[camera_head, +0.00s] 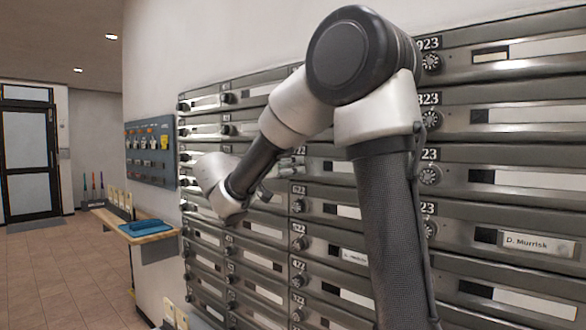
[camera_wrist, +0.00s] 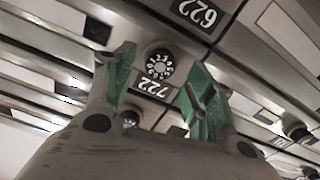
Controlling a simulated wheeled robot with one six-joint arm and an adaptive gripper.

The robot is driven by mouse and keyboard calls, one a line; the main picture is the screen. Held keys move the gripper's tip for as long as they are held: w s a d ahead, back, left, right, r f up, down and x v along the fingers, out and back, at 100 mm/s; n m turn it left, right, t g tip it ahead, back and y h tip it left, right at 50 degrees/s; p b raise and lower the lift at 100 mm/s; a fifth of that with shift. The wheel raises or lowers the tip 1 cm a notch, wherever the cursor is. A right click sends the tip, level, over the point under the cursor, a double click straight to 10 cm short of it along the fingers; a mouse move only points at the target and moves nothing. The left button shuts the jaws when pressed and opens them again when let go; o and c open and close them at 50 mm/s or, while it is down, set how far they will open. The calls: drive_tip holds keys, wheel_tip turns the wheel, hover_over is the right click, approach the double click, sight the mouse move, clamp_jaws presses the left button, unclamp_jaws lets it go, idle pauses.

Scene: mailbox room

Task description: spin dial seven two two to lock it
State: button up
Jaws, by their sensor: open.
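The round dial of box 722 (camera_wrist: 160,65) shows in the wrist view, black with a ring of white marks. Its 722 label (camera_wrist: 152,87) appears upside down just below it in the picture. My gripper (camera_wrist: 162,60) is open, with one green-padded finger on each side of the dial. Clear gaps show between the dial and both fingers, and I cannot tell how deep the fingertips reach. In the head view my arm reaches left along the mailbox wall, and dial 722 cannot be made out there.
Metal mailboxes (camera_head: 520,98) with similar dials fill the wall around it. Label 622 (camera_wrist: 198,12) is close by in the wrist view. A wooden shelf (camera_head: 128,228) with a blue item (camera_head: 148,227) juts out at left. The tiled floor at far left is clear.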

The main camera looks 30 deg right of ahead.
drive_tip(key=v, duration=0.9)
drive_tip(key=shift+a, duration=0.2)
drive_tip(key=shift+s, duration=0.1)
drive_tip(key=s+d+f+n+g+y, duration=0.25)
drive_tip(key=s+f+n+y, duration=0.35)
drive_tip(key=f, duration=0.3)
drive_tip(key=s+d+f+n+g+y, duration=0.25)
drive_tip(key=s+f+n, duration=0.25)
drive_tip(key=f+n, duration=0.25)
drive_tip(key=s+f+m+t+y, duration=0.1)
drive_tip(key=s+f+t+y, duration=0.1)
drive_tip(key=s+y, duration=0.6)
drive_tip(key=shift+s+a+m+t, duration=0.35)
drive_tip(key=shift+s+t, duration=0.25)
drive_tip(key=shift+s, duration=3.25)
